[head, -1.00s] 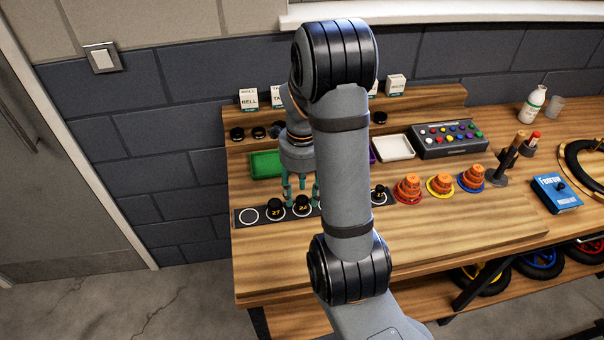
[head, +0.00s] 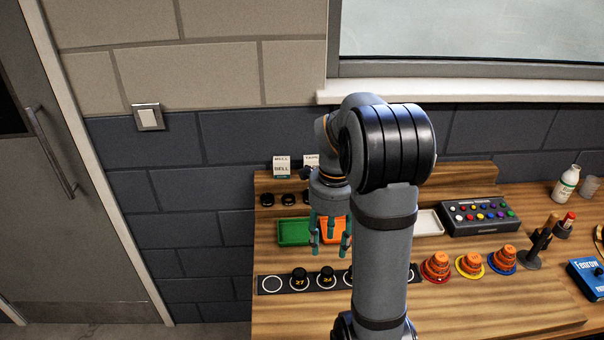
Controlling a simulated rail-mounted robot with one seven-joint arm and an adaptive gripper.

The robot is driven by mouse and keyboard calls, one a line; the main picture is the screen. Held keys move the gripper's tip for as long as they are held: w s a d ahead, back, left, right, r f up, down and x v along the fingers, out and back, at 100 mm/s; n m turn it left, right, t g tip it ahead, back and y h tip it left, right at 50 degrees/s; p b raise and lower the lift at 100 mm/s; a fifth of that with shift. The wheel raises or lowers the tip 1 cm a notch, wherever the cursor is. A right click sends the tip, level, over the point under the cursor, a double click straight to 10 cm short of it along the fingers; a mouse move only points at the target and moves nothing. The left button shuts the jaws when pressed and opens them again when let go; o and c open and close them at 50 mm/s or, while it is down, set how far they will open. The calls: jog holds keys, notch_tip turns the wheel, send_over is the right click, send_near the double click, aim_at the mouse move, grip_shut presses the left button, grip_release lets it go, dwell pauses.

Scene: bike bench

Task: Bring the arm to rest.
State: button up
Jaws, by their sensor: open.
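My gripper (head: 330,240) has teal fingers pointing down, spread apart with nothing between them. It hangs above the bench (head: 300,320), in front of an orange tray (head: 335,228) and just right of a green tray (head: 294,232). Below it in the picture lies a dark strip (head: 272,284) with white rings and black knobs marked 27 (head: 299,274) and 24 (head: 326,276). My upright arm hides part of the strip and the bench middle.
Right of my arm stand a white tray (head: 430,222), a button box (head: 480,215), several orange cone stacks (head: 436,266), a bottle (head: 566,184) and a blue box (head: 588,278). Small labelled blocks (head: 282,165) and black knobs (head: 267,199) line the back. Wall and window rise behind.

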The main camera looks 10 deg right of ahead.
aim_at(327, 270)
jog(key=shift+f, duration=0.1)
notch_tip(327, 270, down, 12)
jog(key=shift+r+b, duration=0.1)
jog(key=shift+b, duration=0.25)
jog(key=shift+w+r, duration=0.2)
jog(key=shift+r, duration=0.25)
jog(key=shift+s+r, duration=0.15)
jog(key=shift+r, duration=0.55)
